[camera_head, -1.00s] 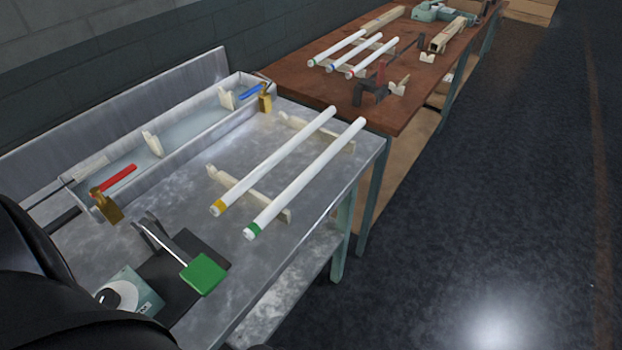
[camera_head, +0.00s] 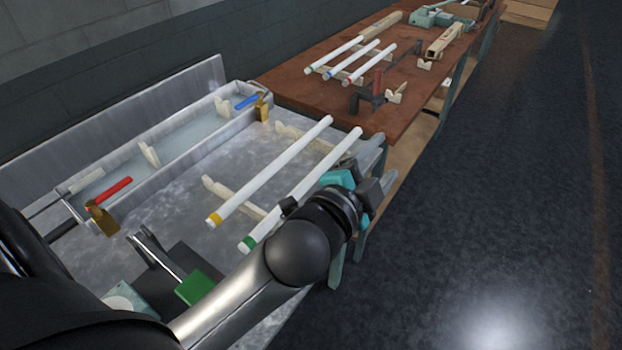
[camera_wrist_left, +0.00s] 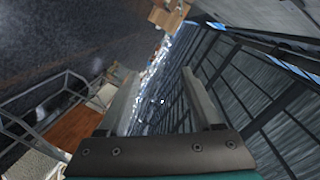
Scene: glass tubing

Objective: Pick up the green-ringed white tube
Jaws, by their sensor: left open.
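The green-ringed white tube (camera_head: 312,177) lies slantwise across pale notched supports on the metal bench, with its green ring at the near end. A yellow-ringed white tube (camera_head: 272,169) lies parallel on its left. My left gripper (camera_head: 386,186) is beside the green-ringed tube's far half, on its right, near the bench's right edge. In the left wrist view, my left gripper's two fingers (camera_wrist_left: 160,78) are apart with nothing between them, and no tube shows. My left forearm and wrist pass close by the tube's near half in the head view; whether they touch it is unclear. My right gripper is not seen.
A trough (camera_head: 180,137) with red and blue valve handles runs along the bench's back. A green-handled tool (camera_head: 195,287) lies near the front. A brown table (camera_head: 312,90) beyond holds several ringed tubes and clamps. Open floor (camera_head: 500,220) lies right.

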